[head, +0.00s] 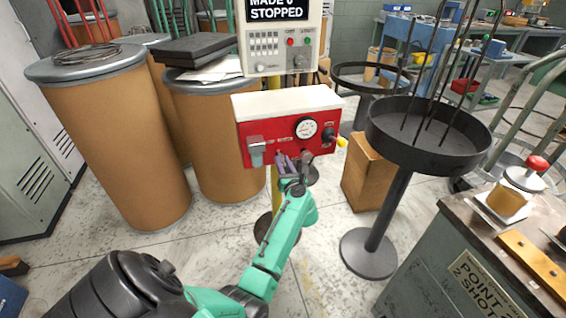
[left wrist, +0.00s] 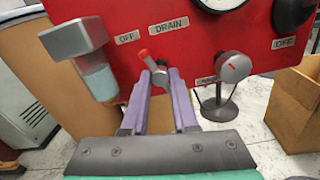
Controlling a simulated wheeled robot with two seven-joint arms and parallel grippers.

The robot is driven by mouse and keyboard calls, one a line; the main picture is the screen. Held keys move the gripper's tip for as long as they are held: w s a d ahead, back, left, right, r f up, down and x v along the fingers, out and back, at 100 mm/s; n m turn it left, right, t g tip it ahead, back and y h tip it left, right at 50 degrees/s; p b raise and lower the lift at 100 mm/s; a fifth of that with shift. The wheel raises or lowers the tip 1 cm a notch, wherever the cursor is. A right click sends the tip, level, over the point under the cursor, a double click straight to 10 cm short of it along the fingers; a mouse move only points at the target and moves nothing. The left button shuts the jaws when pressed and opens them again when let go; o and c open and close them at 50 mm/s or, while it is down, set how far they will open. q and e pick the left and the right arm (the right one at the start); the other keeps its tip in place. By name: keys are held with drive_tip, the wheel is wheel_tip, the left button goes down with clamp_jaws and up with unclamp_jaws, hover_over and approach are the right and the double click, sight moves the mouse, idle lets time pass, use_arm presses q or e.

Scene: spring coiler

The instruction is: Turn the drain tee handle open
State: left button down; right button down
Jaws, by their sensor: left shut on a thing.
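The red panel box (head: 290,128) with a white top stands on a yellow post. In the left wrist view, the drain tee handle (left wrist: 149,61) sits under the OFF and DRAIN labels, a small metal piece with a red end. It looks tilted, with the red end up and to the left. My left gripper (head: 285,158) is at the panel's lower edge. In the left wrist view its two purple fingers (left wrist: 160,84) are shut on the tee handle, which is partly hidden between their tips. My right gripper is not in view.
A clear-bowled filter (left wrist: 100,80) hangs left of the handle, and a grey knob (left wrist: 234,67) sits to its right. A gauge (head: 305,128) and a yellow-tipped lever (head: 341,142) are on the panel. A black round stand (head: 425,135) is at right, brown drums (head: 118,140) at left.

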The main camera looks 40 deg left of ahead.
use_arm(q)
drive_tip(key=shift+m+p, duration=0.4)
drive_tip(key=m+p, duration=0.2)
drive_tip(key=shift+r+m, duration=0.1)
drive_tip(key=shift+m, duration=0.3)
drive_tip(key=m+p, duration=0.2)
drive_tip(key=m, duration=0.3)
drive_tip(key=shift+p, duration=0.35)
drive_tip(key=m+p, duration=0.1)
drive_tip(key=m, duration=0.4)
drive_tip(key=shift+p, duration=0.4)
drive_tip(key=m+p, duration=0.1)
drive_tip(key=m, duration=0.3)
drive_tip(key=shift+m, duration=0.3)
